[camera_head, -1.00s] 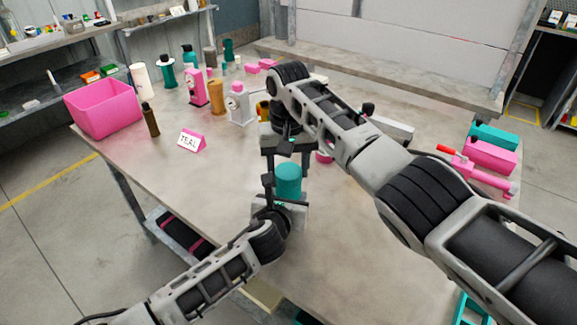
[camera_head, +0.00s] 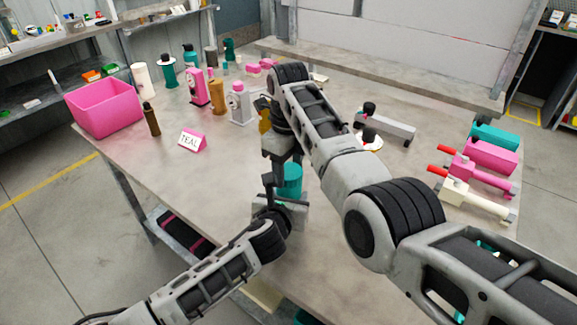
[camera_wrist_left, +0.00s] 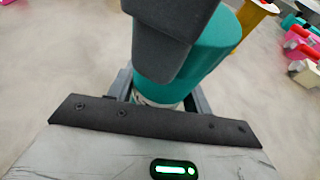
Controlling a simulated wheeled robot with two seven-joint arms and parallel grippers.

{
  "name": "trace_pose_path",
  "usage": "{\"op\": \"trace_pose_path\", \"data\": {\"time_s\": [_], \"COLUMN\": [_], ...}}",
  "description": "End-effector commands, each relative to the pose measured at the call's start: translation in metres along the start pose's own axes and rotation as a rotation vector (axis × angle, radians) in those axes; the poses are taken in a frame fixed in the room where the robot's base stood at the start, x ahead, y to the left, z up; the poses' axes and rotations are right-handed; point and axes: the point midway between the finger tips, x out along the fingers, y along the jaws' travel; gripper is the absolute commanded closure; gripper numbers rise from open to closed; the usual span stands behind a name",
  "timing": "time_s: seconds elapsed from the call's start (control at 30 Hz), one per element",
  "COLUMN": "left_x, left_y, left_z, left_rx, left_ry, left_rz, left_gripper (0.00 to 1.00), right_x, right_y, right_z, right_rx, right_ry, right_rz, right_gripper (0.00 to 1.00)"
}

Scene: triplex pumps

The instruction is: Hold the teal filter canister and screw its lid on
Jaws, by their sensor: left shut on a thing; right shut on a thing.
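The teal filter canister (camera_head: 291,182) stands upright near the middle of the table, partly behind my grippers. It fills the upper middle of the left wrist view (camera_wrist_left: 222,38), with a pale band low on its side. My left gripper (camera_head: 284,203) is shut around its lower part; its fingers flank it in the left wrist view (camera_wrist_left: 160,97). My right gripper (camera_head: 280,168) reaches down from above, and its dark finger covers part of the teal upper end. I take that end for the lid; its seam and the far finger's contact are hidden.
Pink pumps and bottles stand at the back. Red-handled pieces (camera_head: 478,178) line the right edge.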

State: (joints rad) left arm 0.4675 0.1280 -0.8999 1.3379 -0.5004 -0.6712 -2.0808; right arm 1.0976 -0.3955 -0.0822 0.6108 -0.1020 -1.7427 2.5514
Motion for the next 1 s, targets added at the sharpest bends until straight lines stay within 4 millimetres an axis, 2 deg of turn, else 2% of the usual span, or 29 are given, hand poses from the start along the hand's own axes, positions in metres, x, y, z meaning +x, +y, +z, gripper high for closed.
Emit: {"op": "trace_pose_path", "data": {"time_s": [0.03,0.07,0.13,0.4,0.53,0.67,0.8,1.0], "left_x": [0.0,0.0,0.0,0.0,0.0,0.0,0.0,0.0], "left_y": [0.001,0.001,0.001,0.001,0.001,0.001,0.001,0.001], "left_z": [-0.002,-0.002,-0.002,-0.002,-0.001,-0.001,-0.002,-0.002], "left_rx": [0.0,0.0,0.001,0.001,0.001,0.001,0.001,0.001], "left_ry": [0.004,0.004,0.004,0.003,0.003,0.003,0.003,0.003], "left_rz": [0.003,0.003,0.003,0.002,0.002,0.002,0.002,0.002], "left_gripper": [1.0,1.0,1.0,1.0,1.0,1.0,1.0,1.0], "right_x": [-0.001,-0.001,-0.001,-0.001,-0.009,-0.03,-0.062,-0.1], "right_y": [0.0,0.0,0.0,0.001,0.001,0.001,0.0,0.0], "right_z": [0.0,0.0,0.0,0.0,0.001,0.001,0.001,0.0], "right_rx": [-0.002,-0.003,-0.003,-0.006,-0.007,-0.007,-0.007,-0.004], "right_ry": [-0.001,-0.001,-0.001,0.0,-0.002,-0.005,-0.006,-0.003], "right_rz": [0.0,0.0,0.0,0.002,0.001,0.001,-0.003,-0.003], "right_gripper": [0.69,0.42,0.23,0.22,0.22,0.22,0.22,0.22]}}
